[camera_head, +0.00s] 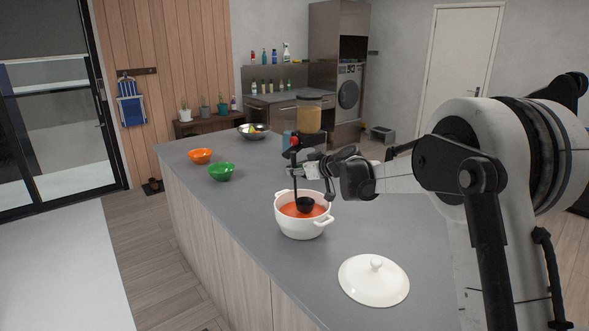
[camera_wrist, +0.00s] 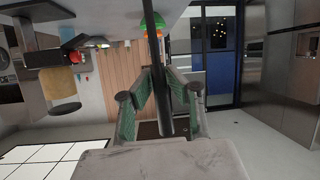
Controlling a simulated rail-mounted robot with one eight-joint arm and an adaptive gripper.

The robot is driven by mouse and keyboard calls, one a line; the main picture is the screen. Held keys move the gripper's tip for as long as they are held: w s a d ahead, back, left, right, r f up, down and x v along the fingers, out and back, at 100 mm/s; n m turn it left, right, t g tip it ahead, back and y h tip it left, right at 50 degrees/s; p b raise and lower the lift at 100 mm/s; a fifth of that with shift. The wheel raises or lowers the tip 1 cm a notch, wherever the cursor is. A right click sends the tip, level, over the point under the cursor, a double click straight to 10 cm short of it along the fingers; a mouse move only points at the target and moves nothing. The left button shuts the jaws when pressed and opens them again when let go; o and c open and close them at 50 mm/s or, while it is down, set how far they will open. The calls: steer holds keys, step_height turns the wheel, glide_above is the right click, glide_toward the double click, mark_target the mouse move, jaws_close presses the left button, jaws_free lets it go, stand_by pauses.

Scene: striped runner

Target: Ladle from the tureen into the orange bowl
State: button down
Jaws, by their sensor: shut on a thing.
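The white tureen (camera_head: 303,229) stands on the counter, with orange-red soup (camera_head: 290,210) inside. The black ladle (camera_head: 295,180) is upright, its dark cup at the tureen's mouth; I cannot tell whether the cup touches the soup or hangs just above it. My gripper (camera_head: 303,172) is shut on the ladle's handle, above the tureen. In the wrist view, my gripper's fingers (camera_wrist: 160,105) close around the dark handle (camera_wrist: 152,40). The orange bowl (camera_head: 201,156) sits near the counter's far left edge, behind the green bowl (camera_head: 222,172).
The white lid (camera_head: 374,281) lies on the counter, in front and right of the tureen. A fruit bowl (camera_head: 253,131) and a dispenser with a yellow container (camera_head: 308,116) stand at the back. The counter (camera_head: 250,192) is clear between the tureen and green bowl.

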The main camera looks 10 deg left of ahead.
mark_target(295, 186)
steer(key=shift+f+b, duration=1.95)
steer(key=shift+f, duration=1.15)
steer(key=shift+r, duration=0.1)
steer(key=shift+r+p, duration=2.65)
steer(key=shift+r, duration=3.55)
